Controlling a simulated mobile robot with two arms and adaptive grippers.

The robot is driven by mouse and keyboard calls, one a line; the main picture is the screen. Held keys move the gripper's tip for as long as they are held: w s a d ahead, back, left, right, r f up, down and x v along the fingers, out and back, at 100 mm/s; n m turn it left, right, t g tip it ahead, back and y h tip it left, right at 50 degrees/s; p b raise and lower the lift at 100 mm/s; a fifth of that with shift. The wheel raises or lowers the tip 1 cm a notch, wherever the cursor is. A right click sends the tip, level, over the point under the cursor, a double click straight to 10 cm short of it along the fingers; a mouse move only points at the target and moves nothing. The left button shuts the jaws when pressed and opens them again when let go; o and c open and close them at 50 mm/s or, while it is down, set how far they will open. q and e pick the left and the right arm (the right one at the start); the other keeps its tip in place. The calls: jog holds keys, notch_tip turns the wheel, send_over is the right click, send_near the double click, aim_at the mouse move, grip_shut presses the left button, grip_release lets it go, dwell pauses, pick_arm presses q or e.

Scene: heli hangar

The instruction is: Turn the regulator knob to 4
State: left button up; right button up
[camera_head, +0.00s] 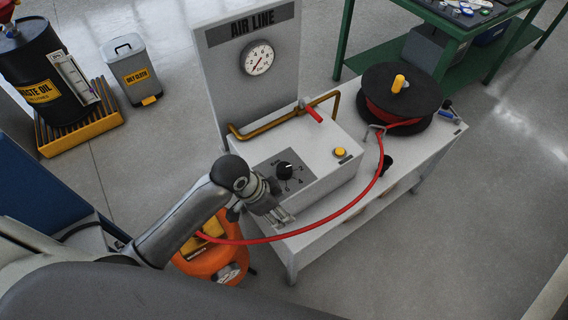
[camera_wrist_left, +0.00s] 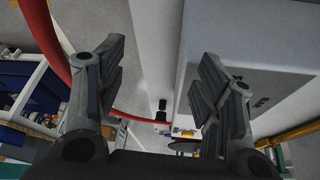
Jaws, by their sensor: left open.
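The regulator knob (camera_head: 284,169) is black and round, on a dark grey plate (camera_head: 268,174) on top of the light grey box (camera_head: 325,165). Marks surround it, too small to read, and I cannot tell its setting. My left gripper (camera_head: 285,217) is open and empty, just in front of and below the knob in the head view, apart from it, beside the box's near side. The gauge (camera_head: 257,58) stands on the AIR LINE panel (camera_head: 213,75).
A red hose (camera_head: 345,208) runs past the gripper from the hose reel (camera_head: 372,88) to the orange compressor (camera_head: 206,262). A red-handled valve (camera_head: 312,113), brass pipe (camera_head: 262,128) and yellow button (camera_head: 340,152) are near the knob. Open space lies above the box top.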

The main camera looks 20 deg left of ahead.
aim_at(284, 167)
pick_arm(q)
jog(key=w+r+m, duration=0.1)
jog(key=w, duration=0.1)
jog(key=w+a+r+m, duration=0.1)
jog(key=w, duration=0.1)
jog(key=w+a+r+m+g, duration=0.1)
jog(key=w+r+m, duration=0.1)
jog(key=shift+w+r, duration=0.1)
jog(key=shift+w, duration=0.25)
jog(key=w+a+r+m+g, duration=0.1)
jog(key=w+a+r+m, duration=0.2)
jog(key=w+a+r, duration=0.25)
jog(key=shift+h, duration=0.3)
jog(key=x, duration=0.7)
jog(key=d+x, duration=0.1)
jog(key=x, duration=0.2)
jog(key=shift+s+d, duration=0.15)
jog(key=shift+s, duration=0.05)
jog(key=shift+c, duration=0.4)
jog(key=c, duration=0.9)
